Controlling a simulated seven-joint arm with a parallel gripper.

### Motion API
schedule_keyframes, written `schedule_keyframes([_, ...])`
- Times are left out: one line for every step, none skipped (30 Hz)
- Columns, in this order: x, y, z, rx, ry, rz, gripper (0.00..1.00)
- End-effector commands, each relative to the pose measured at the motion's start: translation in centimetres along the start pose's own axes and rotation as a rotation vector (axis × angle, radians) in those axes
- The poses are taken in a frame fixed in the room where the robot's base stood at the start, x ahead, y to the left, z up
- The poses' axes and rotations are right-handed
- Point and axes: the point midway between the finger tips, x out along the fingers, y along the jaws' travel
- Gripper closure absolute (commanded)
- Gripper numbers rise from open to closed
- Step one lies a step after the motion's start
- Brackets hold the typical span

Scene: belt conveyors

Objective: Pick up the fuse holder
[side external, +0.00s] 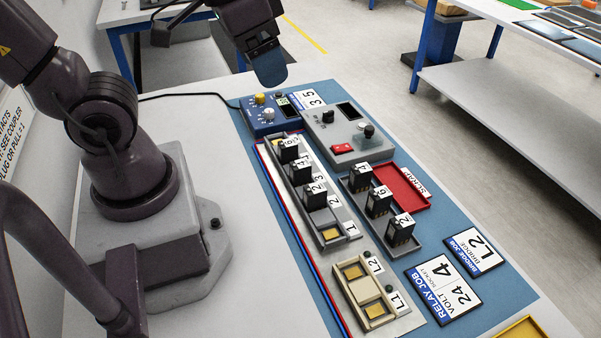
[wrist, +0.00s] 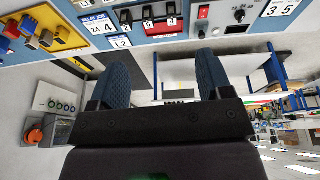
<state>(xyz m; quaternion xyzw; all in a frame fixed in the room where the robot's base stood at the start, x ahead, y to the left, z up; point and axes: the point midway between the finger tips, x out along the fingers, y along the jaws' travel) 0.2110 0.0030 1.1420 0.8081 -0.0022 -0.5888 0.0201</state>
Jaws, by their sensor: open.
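No part is plainly marked as a fuse holder, so I cannot tell which one it is. A cream two-bay holder (side external: 364,291) with yellowish inserts lies at the near end of the blue mat, by labels L1 and L2. Several black numbered modules (side external: 302,171) stand in a grey rail behind it. Three more black modules (side external: 379,201) stand in a grey tray to the right. My gripper (side external: 270,68) is above the far end of the mat, clear of all these parts. In the wrist view its two blue fingers (wrist: 154,82) are apart with nothing between them.
A blue meter box (side external: 265,113) and a grey control box (side external: 338,133) with a red switch stand at the mat's far end. A red scrap tray (side external: 402,187) lies at the right. Job cards (side external: 443,283) lie nearer. A yellow-edged tray (side external: 524,328) is at the front corner.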

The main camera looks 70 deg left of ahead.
Motion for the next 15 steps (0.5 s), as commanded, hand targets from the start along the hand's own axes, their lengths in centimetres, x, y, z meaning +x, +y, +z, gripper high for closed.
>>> schedule_keyframes([1.6,-0.2,-0.3,-0.043,-0.07,0.008,0.28])
schedule_keyframes([2.5,-0.4,-0.5,-0.079,-0.101,0.012,0.28])
schedule_keyframes([3.6,-0.7,-0.8,-0.138,-0.141,0.014,0.28])
schedule_keyframes([4.5,-0.9,-0.9,-0.188,-0.169,0.012,0.28])
schedule_keyframes([5.4,-1.1,-1.1,-0.241,-0.196,0.007,0.28])
schedule_keyframes([6.6,-1.4,-1.3,-0.319,-0.23,-0.003,0.28])
schedule_keyframes([7.5,-1.7,-1.4,-0.38,-0.253,-0.013,0.28])
schedule_keyframes([8.5,-2.0,-1.6,-0.444,-0.274,-0.026,0.28])
schedule_keyframes([9.7,-2.5,-1.6,-0.532,-0.3,-0.047,0.28])
schedule_keyframes([10.6,-2.9,-1.7,-0.599,-0.315,-0.065,0.28])
schedule_keyframes([11.5,-3.3,-1.8,-0.668,-0.328,-0.086,0.28])
schedule_keyframes([12.7,-3.8,-1.8,-0.76,-0.341,-0.115,0.28])
schedule_keyframes([13.5,-4.2,-1.9,-0.83,-0.348,-0.138,0.28])
schedule_keyframes([14.3,-4.6,-1.9,-0.902,-0.351,-0.162,0.28])
schedule_keyframes([15.3,-5.2,-2.0,-1.0,-0.348,-0.194,0.28])
